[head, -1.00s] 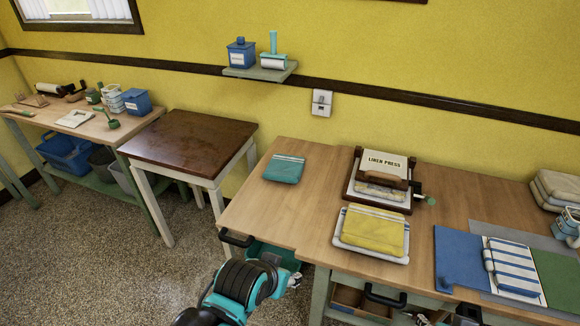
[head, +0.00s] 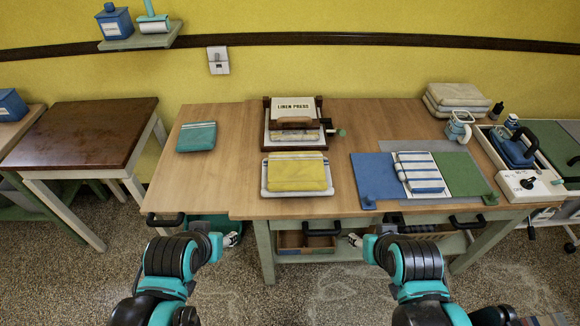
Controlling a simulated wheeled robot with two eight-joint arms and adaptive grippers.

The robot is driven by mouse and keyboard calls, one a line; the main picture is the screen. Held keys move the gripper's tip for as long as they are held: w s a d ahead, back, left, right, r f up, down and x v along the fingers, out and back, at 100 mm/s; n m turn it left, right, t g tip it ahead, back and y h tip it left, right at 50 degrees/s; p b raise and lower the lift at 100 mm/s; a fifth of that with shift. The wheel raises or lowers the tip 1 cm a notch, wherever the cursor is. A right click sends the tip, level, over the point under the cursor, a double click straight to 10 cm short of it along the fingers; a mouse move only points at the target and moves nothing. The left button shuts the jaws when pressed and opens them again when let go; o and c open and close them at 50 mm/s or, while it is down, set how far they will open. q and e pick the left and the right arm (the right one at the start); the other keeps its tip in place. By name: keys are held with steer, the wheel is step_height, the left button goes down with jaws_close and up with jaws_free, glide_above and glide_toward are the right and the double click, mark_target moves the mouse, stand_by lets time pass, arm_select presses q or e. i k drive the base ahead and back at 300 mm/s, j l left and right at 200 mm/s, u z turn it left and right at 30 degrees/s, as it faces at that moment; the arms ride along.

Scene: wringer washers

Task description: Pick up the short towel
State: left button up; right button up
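A small folded teal towel (head: 196,136) lies flat on the left part of the wooden table. A larger folded yellow towel (head: 296,174) with a pale striped edge lies on a white tray (head: 272,193) in front of the linen press. A blue-and-white striped towel (head: 420,171) lies between a blue board and a green board. My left gripper (head: 232,240) is below the table's front edge, in front of and lower than the teal towel. My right gripper (head: 355,240) is also below the edge. Both are small and partly hidden, so their finger opening is unclear.
The linen press (head: 295,122) stands behind the yellow towel. Folded grey cloths (head: 455,98), a mug (head: 459,127) and an iron (head: 514,148) are at right. Black drawer handles (head: 165,220) jut from the table front. Bare wood surrounds the teal towel.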

mark_target(197, 136)
steer(key=i+j+z, duration=0.15)
steer(key=j, duration=0.25)
steer(key=i+j+z, duration=0.15)
steer(key=j, duration=0.25)
steer(key=i+j+z, duration=0.15)
steer(key=j, duration=0.25)
steer(key=i+j+z, duration=0.15)
steer(key=j, duration=0.3)
steer(key=j+z, duration=0.15)
steer(key=j, duration=0.3)
